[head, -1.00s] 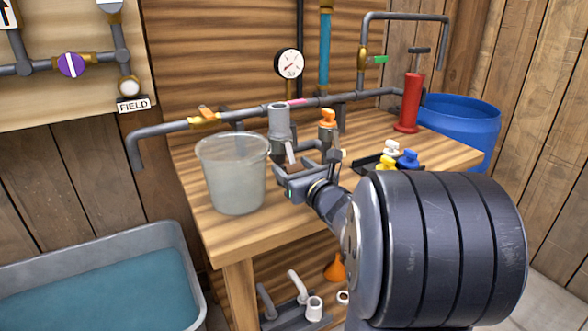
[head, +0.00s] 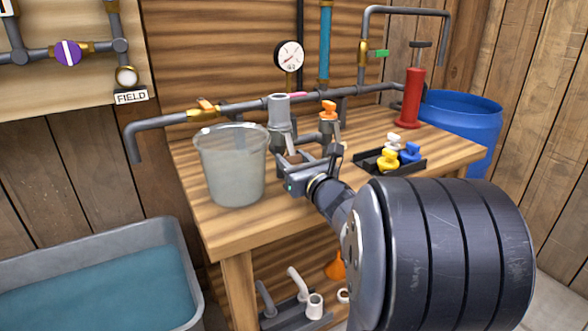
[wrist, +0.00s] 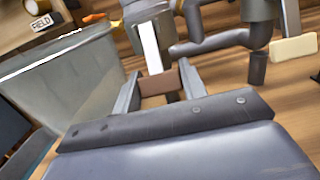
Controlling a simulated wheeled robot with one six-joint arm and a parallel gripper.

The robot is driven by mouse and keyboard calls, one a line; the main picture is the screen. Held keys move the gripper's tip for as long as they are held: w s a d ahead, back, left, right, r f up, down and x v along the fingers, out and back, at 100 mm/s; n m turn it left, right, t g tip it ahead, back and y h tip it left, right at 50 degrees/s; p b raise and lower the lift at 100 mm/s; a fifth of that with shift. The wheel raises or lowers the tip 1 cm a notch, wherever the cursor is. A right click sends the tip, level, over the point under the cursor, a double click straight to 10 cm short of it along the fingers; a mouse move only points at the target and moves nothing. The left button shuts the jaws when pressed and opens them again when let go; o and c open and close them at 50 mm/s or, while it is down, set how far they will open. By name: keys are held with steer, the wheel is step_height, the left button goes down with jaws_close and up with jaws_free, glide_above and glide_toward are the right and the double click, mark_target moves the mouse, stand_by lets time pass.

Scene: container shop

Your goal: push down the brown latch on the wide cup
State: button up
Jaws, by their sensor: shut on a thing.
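The wide cup is a grey upright cylinder (head: 279,108) on the bench, at the pipe below the gauge. Its lower part shows at the top of the wrist view (wrist: 150,14). A pale lever strip hangs from its side in the wrist view (wrist: 151,48), with the brown latch end (wrist: 160,82) at its bottom. My gripper (head: 296,162) is at the front of the cup, its two fingers either side of the brown latch. In the wrist view my gripper (wrist: 161,86) is shut on it. The exact finger contact is partly hidden.
A translucent bucket (head: 232,165) stands close left of my gripper. A black tray (head: 370,163) with yellow, blue and white pieces is to the right. An orange-topped valve (head: 328,110) and a beige tab (wrist: 293,47) are nearby. A red pump (head: 411,98) stands farther back.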

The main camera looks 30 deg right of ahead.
steer(key=shift+w+f+t+b, duration=0.4)
steer(key=shift+t+b, duration=0.3)
steer(key=shift+b, duration=1.8)
steer(key=shift+r+t+b, duration=0.2)
steer(key=shift+t+b, duration=0.1)
steer(key=shift+b, duration=0.35)
steer(key=o, duration=1)
steer(key=p+v, duration=0.2)
steer(key=v, duration=0.7)
steer(key=shift+s, duration=0.3)
steer(key=shift+s+f, duration=0.2)
steer(key=shift+s, duration=0.4)
